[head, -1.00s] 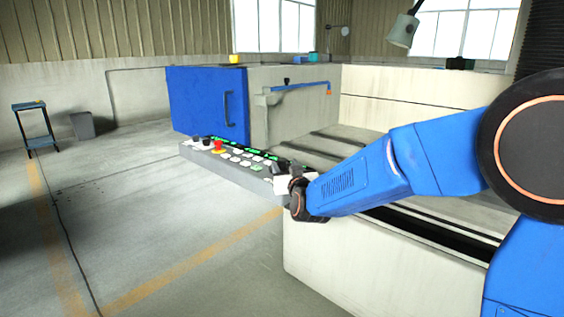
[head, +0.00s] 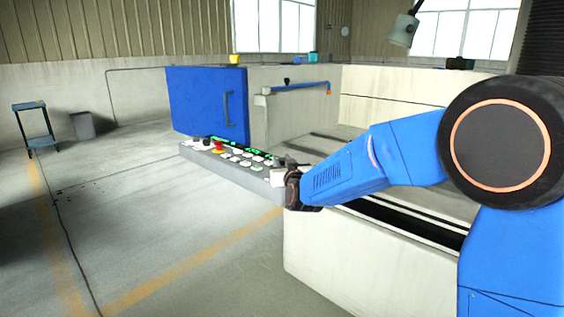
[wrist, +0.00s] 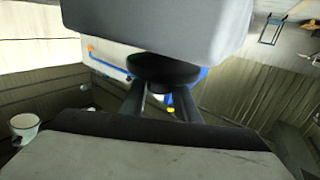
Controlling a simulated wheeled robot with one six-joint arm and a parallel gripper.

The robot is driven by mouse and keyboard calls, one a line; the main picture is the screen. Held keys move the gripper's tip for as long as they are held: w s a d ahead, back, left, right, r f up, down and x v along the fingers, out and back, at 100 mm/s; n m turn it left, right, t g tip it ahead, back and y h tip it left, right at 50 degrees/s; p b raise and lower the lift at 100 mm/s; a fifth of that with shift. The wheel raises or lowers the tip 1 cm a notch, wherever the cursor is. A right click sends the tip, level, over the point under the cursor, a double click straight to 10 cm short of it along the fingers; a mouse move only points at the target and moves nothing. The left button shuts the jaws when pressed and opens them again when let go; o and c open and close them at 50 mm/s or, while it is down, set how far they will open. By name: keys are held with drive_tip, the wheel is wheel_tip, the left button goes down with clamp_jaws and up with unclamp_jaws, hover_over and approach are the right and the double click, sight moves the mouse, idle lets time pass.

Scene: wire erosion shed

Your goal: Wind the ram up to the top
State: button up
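The ram is not something I can pick out in either view. A long grey control panel (head: 225,170) with rows of white and green buttons and a red knob (head: 219,145) shows in the head view. My gripper (head: 286,163) is at its near right end, beside a small pale block (head: 279,178); I cannot tell whether they touch. In the wrist view, which looks upside down, the two dark fingers (wrist: 163,98) are apart. Their tips reach a dark round piece (wrist: 165,72) under a large grey block (wrist: 160,28). Whether they grip it is hidden.
The pale machine body (head: 350,260) lies below my arm, with a blue door (head: 207,104) and a blue rail (head: 300,86) behind the panel. A lamp (head: 402,30) hangs at upper right.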

drive_tip(key=shift+d+n+g+y, duration=0.1)
drive_tip(key=shift+n+g+y, duration=0.25)
drive_tip(key=shift+y, duration=0.25)
drive_tip(key=shift+n+g+y, duration=0.95)
drive_tip(key=shift+n+y, duration=0.5)
drive_tip(key=shift+y, duration=0.45)
drive_tip(key=n+g+y, duration=0.4)
drive_tip(key=g+y, duration=0.1)
drive_tip(key=shift+w+n+g, duration=0.1)
drive_tip(key=shift+n+g, duration=0.2)
drive_tip(key=shift+n, duration=0.1)
drive_tip(key=n+g+y, duration=0.1)
drive_tip(key=n+g, duration=0.1)
drive_tip(key=g, duration=0.1)
drive_tip(key=n+g+y, duration=0.1)
drive_tip(key=n+g, duration=0.1)
drive_tip(key=g, duration=0.1)
drive_tip(key=shift+n+g, duration=1.6)
drive_tip(key=shift+g, duration=1.2)
drive_tip(key=o, duration=1)
drive_tip(key=shift+o, duration=0.2)
